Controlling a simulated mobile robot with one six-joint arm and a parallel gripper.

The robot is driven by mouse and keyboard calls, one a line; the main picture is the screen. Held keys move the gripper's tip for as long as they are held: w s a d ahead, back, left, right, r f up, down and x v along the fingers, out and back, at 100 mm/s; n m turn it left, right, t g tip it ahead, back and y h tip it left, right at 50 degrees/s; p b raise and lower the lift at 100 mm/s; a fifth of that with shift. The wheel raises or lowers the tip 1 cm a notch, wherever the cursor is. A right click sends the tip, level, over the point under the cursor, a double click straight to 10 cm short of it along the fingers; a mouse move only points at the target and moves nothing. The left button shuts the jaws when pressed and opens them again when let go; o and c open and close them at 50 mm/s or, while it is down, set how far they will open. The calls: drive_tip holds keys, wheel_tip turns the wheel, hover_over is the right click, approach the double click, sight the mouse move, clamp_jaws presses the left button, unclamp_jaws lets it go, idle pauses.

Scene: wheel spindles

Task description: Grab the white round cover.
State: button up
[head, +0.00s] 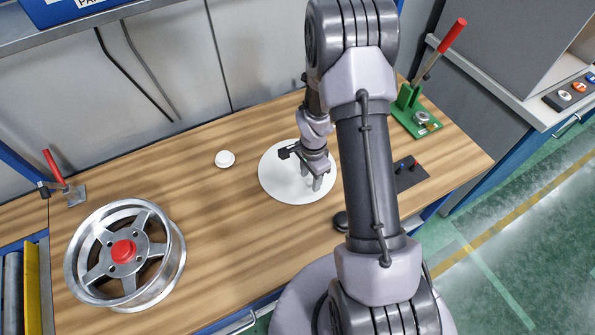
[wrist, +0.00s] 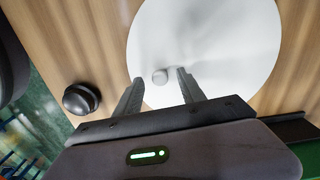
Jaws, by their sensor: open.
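A large flat white round cover (head: 280,184) lies on the wooden workbench (head: 240,215) in the head view. My gripper (head: 317,183) is over the cover, fingers pointing down. I cannot tell how far above the cover the tips are. A smaller white round piece (head: 225,159) sits on the bench to the left of the cover.
A silver wheel with a red hub cap (head: 123,251) lies at the left. A black knob (wrist: 81,98) stands beside the cover. A green press with a red handle (head: 413,112) and a dark plate (head: 405,174) are at the right. The bench between wheel and cover is clear.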

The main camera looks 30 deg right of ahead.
drive_tip(key=shift+f, duration=0.45)
drive_tip(key=shift+r, duration=0.1)
clamp_jaws()
drive_tip(key=shift+r, duration=0.1)
